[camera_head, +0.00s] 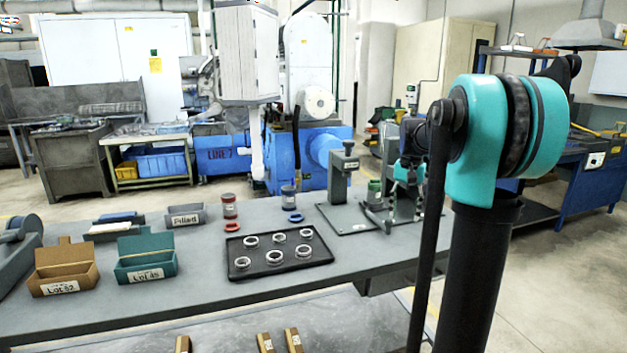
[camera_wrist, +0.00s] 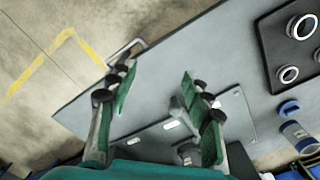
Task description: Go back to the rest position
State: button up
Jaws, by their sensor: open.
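My gripper (camera_head: 393,212) hangs over the right end of the grey workbench (camera_head: 205,296), beside the grey upright stands. In the wrist view my gripper (camera_wrist: 157,82) has its two green-padded fingers spread apart. My arm's teal joint and dark links fill the right of the head view and hide part of the bench end.
A black tray (camera_head: 279,268) holds several metal rings. Left of it are a teal bin (camera_head: 146,262), a brown bin (camera_head: 62,270) and a grey "Filled" bin (camera_head: 186,216). A grey stand (camera_head: 343,176) rises near my gripper. A blue-lidded jar (camera_wrist: 298,134) stands near the tray.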

jog(key=s+a+f+n+t, duration=0.2)
jog(key=s+a+f, duration=0.2)
jog(key=s+f, duration=0.6)
jog(key=s+a+f+n+t, duration=0.2)
jog(key=s+a+f, duration=0.3)
jog(key=s+f, duration=0.6)
jog(key=s+n, duration=0.1)
jog(key=s, duration=0.4)
